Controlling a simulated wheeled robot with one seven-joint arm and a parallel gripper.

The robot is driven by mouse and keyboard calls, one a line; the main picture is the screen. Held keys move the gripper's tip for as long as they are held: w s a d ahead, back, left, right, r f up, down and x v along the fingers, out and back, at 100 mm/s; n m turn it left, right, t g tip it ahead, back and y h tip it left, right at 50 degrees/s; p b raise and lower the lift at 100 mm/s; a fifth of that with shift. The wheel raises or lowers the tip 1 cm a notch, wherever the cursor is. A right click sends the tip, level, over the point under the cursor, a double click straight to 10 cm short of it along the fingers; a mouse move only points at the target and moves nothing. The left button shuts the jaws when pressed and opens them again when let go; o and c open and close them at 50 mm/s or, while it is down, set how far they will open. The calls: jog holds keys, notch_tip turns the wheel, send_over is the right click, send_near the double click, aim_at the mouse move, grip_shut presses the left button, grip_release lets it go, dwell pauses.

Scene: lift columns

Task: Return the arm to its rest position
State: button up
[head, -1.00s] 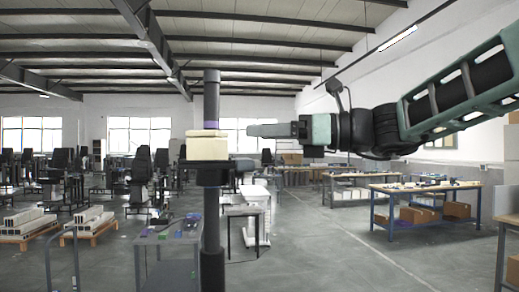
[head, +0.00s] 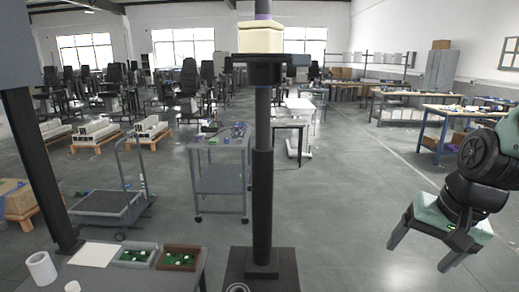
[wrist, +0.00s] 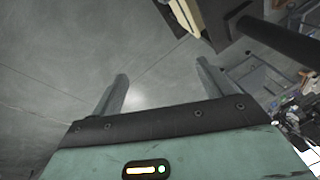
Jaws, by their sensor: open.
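My arm is folded low at the right edge of the head view. My gripper (head: 418,257) hangs there with its two grey fingers spread apart, pointing down and slightly left. Nothing is between them. The wrist view also shows the gripper (wrist: 162,70) open and empty, with bare grey floor beyond the fingers. The dark lift column (head: 262,190) stands upright well to the left of the gripper, apart from it. A cream block (head: 261,38) rests on the column's small platform (head: 262,58).
A grey cart (head: 220,180) stands left of the column. A flat trolley (head: 110,206) is further left. A table with a brown tray (head: 178,258) and a white roll (head: 41,269) is at lower left. Workbenches (head: 440,112) stand at back right. Floor between column and gripper is clear.

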notch_tip(320, 180, down, 4)
jog(key=s+d+r+n+h, duration=0.1)
jog(key=s+d+n+h, duration=0.15)
jog(key=n, duration=0.35)
jog(key=s+a+f+n+g+b, duration=0.1)
jog(key=s+a+n+b, duration=0.1)
jog(key=s+a, duration=0.4)
jog(key=s+a+f+n+g+y+b, duration=0.1)
jog(key=s+a+n, duration=0.4)
jog(key=a, duration=0.6)
jog(key=shift+s+a+f+g+b, duration=0.4)
jog(key=shift+s+f+b, duration=0.1)
jog(key=shift+s+b, duration=0.55)
jog(key=shift+y, duration=0.25)
